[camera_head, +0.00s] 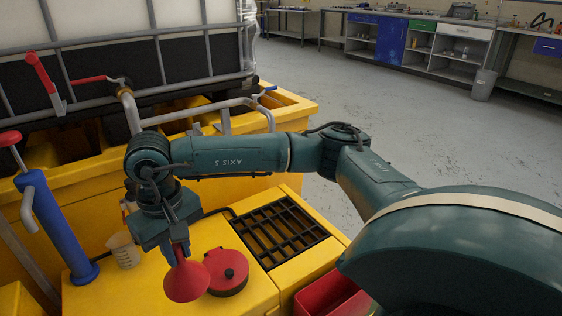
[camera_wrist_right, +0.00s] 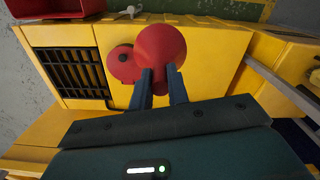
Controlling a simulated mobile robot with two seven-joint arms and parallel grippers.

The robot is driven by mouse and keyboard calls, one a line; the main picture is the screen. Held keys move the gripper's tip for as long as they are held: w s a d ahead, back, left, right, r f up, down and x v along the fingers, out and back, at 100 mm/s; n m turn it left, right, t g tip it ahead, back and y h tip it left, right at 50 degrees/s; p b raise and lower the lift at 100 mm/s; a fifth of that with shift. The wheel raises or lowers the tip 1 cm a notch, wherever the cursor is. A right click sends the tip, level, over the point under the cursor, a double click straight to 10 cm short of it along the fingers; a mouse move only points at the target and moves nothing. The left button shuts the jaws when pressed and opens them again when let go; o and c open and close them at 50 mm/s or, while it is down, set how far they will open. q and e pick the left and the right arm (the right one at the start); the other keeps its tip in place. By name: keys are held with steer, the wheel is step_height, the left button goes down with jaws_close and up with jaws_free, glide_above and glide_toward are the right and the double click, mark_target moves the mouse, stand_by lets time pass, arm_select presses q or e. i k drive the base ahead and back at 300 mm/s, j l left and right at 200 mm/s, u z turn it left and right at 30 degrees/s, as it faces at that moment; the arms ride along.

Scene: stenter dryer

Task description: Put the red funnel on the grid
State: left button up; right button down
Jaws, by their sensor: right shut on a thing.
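The red funnel (camera_head: 186,281) is in my right gripper (camera_head: 178,254), above the yellow cabinet top to the left of the grid. In the wrist view the funnel (camera_wrist_right: 161,48) sits between the two fingers of the right gripper (camera_wrist_right: 160,78), its wide mouth away from the palm. The grid (camera_head: 269,234) is a dark metal grating set in the yellow top, right of the funnel; it also shows in the wrist view (camera_wrist_right: 76,74) at the left. Nothing lies on the grid. The left gripper is not in view.
A red round lid (camera_head: 228,271) with a black knob lies between funnel and grid. A clear beaker (camera_head: 123,251) and a blue hand pump (camera_head: 64,228) stand at the left. A red bin (camera_head: 330,297) is below the grid's right side. A bent grey pipe (camera_head: 215,108) runs behind my arm.

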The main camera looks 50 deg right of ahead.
mark_target(283, 233)
steer(key=l+u, duration=0.1)
steer(key=l, duration=0.3)
steer(key=k+l+u, duration=0.1)
steer(key=l, duration=0.35)
steer(key=k+l+u, duration=0.15)
steer(key=l, duration=0.25)
steer(key=l+u, duration=0.1)
steer(key=l, duration=0.3)
steer(key=k, duration=0.05)
